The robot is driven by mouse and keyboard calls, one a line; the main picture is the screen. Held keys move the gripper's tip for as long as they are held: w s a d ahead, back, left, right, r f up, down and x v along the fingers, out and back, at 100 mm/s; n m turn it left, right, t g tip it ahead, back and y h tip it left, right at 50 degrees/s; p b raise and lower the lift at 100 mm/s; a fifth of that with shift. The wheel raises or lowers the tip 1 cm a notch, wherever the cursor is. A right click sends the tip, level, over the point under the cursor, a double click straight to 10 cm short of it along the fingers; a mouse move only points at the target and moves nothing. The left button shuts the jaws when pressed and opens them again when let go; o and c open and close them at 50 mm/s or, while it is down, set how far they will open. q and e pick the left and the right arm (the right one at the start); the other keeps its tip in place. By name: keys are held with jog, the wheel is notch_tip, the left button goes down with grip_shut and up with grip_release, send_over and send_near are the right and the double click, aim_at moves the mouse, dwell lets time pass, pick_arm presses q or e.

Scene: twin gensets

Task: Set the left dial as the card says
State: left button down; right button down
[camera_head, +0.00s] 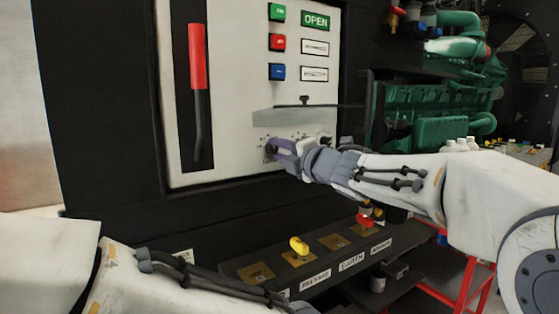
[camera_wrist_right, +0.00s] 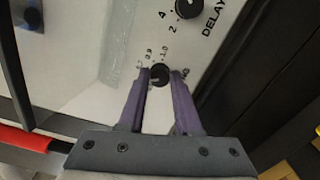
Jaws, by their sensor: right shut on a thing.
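The left dial (camera_wrist_right: 159,75) is a small black round knob with printed numbers around it, among them 0.9 and 1.0, in the right wrist view. My right gripper (camera_wrist_right: 160,82) is shut on it, with one purple finger on each side. In the head view my right gripper (camera_head: 272,150) is at the lower part of the white panel (camera_head: 235,100) and hides most of this dial. A second black dial (camera_wrist_right: 188,8), marked DELAY, shows beside it in the wrist view. My left gripper is out of view. I cannot make out a card with a readable setting.
A clear flap (camera_head: 290,117) juts out above the dials. A red-handled lever (camera_head: 197,60) is at the left. Green, red and blue buttons (camera_head: 277,43) are higher up. A ledge below bears a yellow knob (camera_head: 299,245) and a red knob (camera_head: 364,220). Green machinery (camera_head: 425,105) stands right.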

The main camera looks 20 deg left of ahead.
jog(key=n+b, duration=0.2)
jog(key=n, duration=0.3)
jog(key=shift+n+b, duration=0.3)
jog(key=shift+b, duration=0.1)
jog(key=n+b, duration=0.2)
jog(key=n, duration=0.3)
jog(key=shift+n, duration=0.3)
jog(key=c, duration=0.6)
grip_release()
